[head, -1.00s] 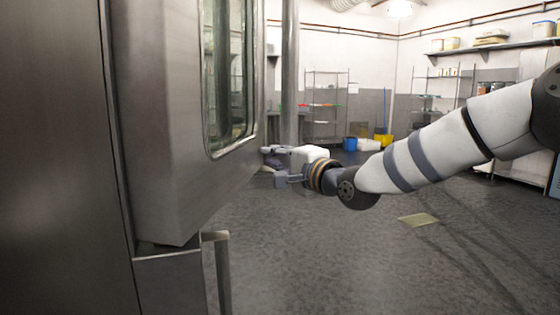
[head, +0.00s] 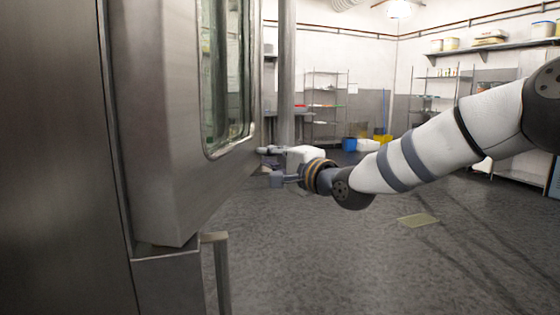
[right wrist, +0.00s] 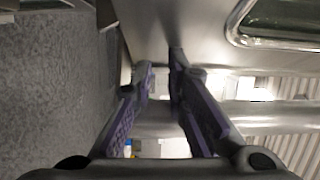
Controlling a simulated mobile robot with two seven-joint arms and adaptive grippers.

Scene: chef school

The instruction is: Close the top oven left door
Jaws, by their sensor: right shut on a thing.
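The top oven left door (head: 165,110) is a thick steel slab with a tall glass window, close in front at the left of the head view. It is seen at a steep slant. My right gripper (head: 268,164) is at the low far edge of this door. In the right wrist view its two fingers (right wrist: 162,82) are shut on the door at that edge; the exact part between the fingertips is hard to make out. The door and its window corner (right wrist: 235,35) fill the upper right there. My left gripper is not in view.
A steel panel (head: 60,160) stands at the far left. Below the door is a steel front with an upright bar handle (head: 222,275). The grey floor (head: 340,265) to the right is clear except for a small flat yellowish plate (head: 418,220). Shelves (head: 325,105) stand at the back.

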